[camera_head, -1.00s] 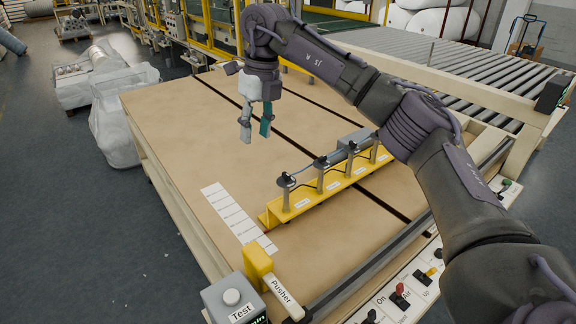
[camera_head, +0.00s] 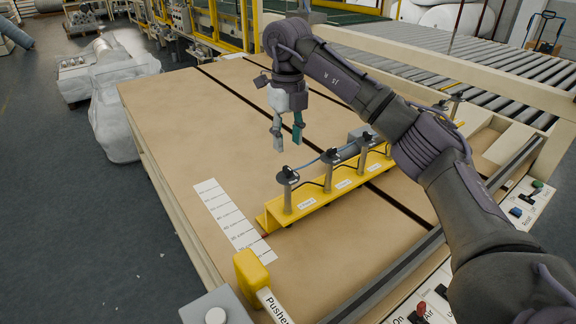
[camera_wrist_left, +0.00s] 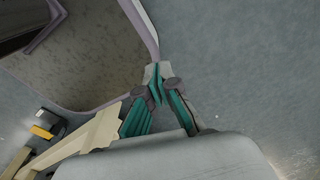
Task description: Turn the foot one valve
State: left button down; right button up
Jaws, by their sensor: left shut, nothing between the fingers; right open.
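A yellow rail (camera_head: 330,193) on the brown table carries a row of several grey upright posts with dark valves on top. The valve at the near left end (camera_head: 288,173) sits on the first post (camera_head: 288,197); the small labels on the rail are too blurred to read. My right gripper (camera_head: 288,143) is open and empty, pointing down. In the head view it appears just above and beyond that end valve, apart from it. My left gripper (camera_wrist_left: 157,75) shows only in the left wrist view. It is shut and empty, over the floor, away from the valves.
Thin hoses run between the valves. A white scale strip (camera_head: 233,222) lies left of the rail. A yellow pusher block (camera_head: 252,272) and a grey button box (camera_head: 215,310) stand at the near edge.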

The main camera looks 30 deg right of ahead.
aim_at(288, 168)
notch_tip(288, 168, down, 6)
jog(key=shift+d+f+p, duration=0.1)
jog(key=shift+p, duration=0.65)
jog(key=shift+f, duration=0.75)
pick_arm(q)
jog(key=shift+w+d+r, duration=0.15)
jog(key=shift+w+r, duration=0.15)
jog(key=shift+r, duration=0.2)
jog(key=shift+w+d+r, duration=0.15)
jog(key=shift+w+r, duration=0.15)
jog(key=shift+r, duration=0.2)
jog(key=shift+s, duration=0.2)
pick_arm(e)
grip_shut()
